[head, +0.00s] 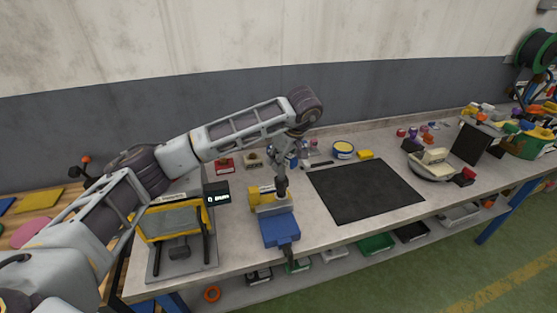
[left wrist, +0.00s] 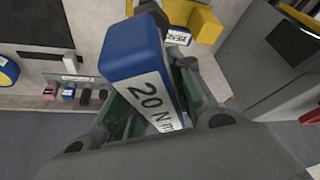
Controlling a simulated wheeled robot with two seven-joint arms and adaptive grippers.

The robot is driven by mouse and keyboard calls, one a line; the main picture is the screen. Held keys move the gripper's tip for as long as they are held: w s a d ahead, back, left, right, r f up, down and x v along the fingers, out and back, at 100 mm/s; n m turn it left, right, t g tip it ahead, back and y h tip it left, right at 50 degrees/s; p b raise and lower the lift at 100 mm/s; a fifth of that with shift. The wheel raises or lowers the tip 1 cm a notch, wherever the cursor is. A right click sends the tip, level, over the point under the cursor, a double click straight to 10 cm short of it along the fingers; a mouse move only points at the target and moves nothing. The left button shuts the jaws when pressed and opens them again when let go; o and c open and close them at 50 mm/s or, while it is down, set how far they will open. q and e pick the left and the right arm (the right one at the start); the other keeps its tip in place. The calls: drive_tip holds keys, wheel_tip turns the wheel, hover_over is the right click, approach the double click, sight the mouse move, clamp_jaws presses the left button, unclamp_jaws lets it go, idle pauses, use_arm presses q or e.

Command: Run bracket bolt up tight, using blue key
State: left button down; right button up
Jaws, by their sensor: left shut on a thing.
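My left gripper (head: 287,160) reaches down from the raised arm above the blue vise (head: 280,230). In the left wrist view it is shut on the blue key (left wrist: 135,48), a blue block with a white label reading "20 N m". A dark round part shows just beyond the key's far end. The yellow bracket (head: 262,194) sits at the vise, and the dark lower end of the tool is over or beside its right side. I cannot make out the bolt, or whether the key touches it. My right gripper is not in view.
A yellow-framed stand (head: 175,222) and a small dark display (head: 217,194) are left of the vise. A black mat (head: 366,190) lies clear to the right. Small items and a round yellow-and-blue tin (head: 343,149) line the back of the bench.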

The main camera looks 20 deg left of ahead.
use_arm(q)
drive_tip(key=shift+r+n+g+p, duration=0.15)
drive_tip(key=shift+n+g+p, duration=0.15)
drive_tip(key=shift+n+p, duration=0.35)
drive_tip(key=shift+s+n, duration=0.1)
drive_tip(key=shift+n, duration=0.15)
drive_tip(key=shift+n+p, duration=0.4)
drive_tip(key=shift+p, duration=0.25)
drive_tip(key=shift+s+n+g+p, duration=0.15)
drive_tip(key=shift+n+g+p, duration=0.45)
drive_tip(key=shift+n+p, duration=0.8)
drive_tip(key=shift+n, duration=0.1)
drive_tip(key=shift+s+n+g+p, duration=0.2)
drive_tip(key=shift+n+g+p, duration=0.4)
drive_tip(key=shift+n+p, duration=0.4)
drive_tip(key=shift+s+n+g+p, duration=0.1)
drive_tip(key=shift+n+g+p, duration=0.35)
drive_tip(key=shift+n, duration=0.55)
drive_tip(key=shift+s+n+g+p, duration=0.1)
drive_tip(key=shift+n+g+p, duration=0.25)
drive_tip(key=shift+n, duration=0.75)
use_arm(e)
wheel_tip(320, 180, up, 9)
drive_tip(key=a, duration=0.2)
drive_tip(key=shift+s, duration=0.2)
